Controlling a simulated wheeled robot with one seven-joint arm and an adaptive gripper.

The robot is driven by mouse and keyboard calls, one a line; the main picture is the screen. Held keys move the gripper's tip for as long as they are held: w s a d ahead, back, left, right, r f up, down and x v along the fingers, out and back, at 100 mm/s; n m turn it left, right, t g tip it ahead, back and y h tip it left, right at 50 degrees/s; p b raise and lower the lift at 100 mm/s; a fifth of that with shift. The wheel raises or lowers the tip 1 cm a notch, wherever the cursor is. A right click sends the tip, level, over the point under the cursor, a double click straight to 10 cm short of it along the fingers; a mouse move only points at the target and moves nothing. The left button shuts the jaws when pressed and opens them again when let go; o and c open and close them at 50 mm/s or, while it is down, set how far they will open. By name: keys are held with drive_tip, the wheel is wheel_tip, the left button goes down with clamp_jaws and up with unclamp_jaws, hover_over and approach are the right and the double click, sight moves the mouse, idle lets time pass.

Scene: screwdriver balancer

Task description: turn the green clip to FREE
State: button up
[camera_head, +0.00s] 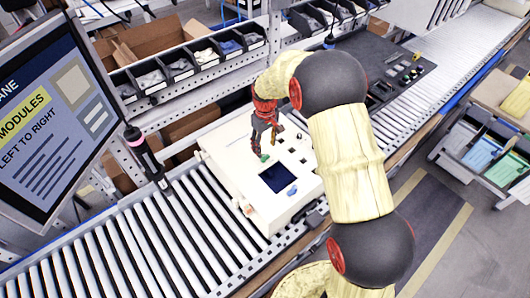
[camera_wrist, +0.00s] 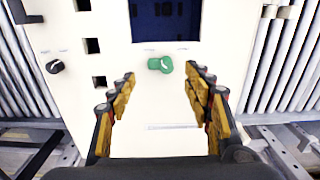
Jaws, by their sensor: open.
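The green clip (camera_wrist: 160,65) is a small knob on the white box (camera_wrist: 150,110), just below a dark blue window in the wrist view. In the head view the green clip (camera_head: 264,158) shows small beside my gripper. My gripper (camera_wrist: 159,82) is open, with its yellow-padded fingers on either side of the clip and a gap on each side. In the head view my gripper (camera_head: 262,150) hangs over the box top. Faint labels sit left and right of the clip, too small to read.
A black knob (camera_wrist: 55,66) and square holes lie left of the clip. The box rests on a roller conveyor (camera_head: 130,255). A screwdriver (camera_head: 147,160) hangs at the left by a monitor (camera_head: 50,110). Parts bins (camera_head: 180,70) line the back.

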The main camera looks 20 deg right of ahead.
wheel_tip(320, 180, up, 6)
drive_tip(key=shift+f, duration=0.1)
idle(0.7)
drive_tip(key=s+r+m+t+b, duration=0.1)
drive_tip(key=s+r+t+b, duration=0.1)
drive_tip(key=s, duration=0.9)
drive_tip(key=s+r+m+t+b, duration=0.1)
drive_tip(key=s+r+b, duration=0.3)
drive_tip(key=s, duration=0.7)
drive_tip(key=s+r+m+t+b, duration=0.2)
drive_tip(key=s+b, duration=0.4)
drive_tip(key=s, duration=0.5)
drive_tip(key=shift+s+a+r+m+t, duration=0.2)
drive_tip(key=shift+s+r+m+t, duration=0.1)
drive_tip(key=shift+r, duration=0.45)
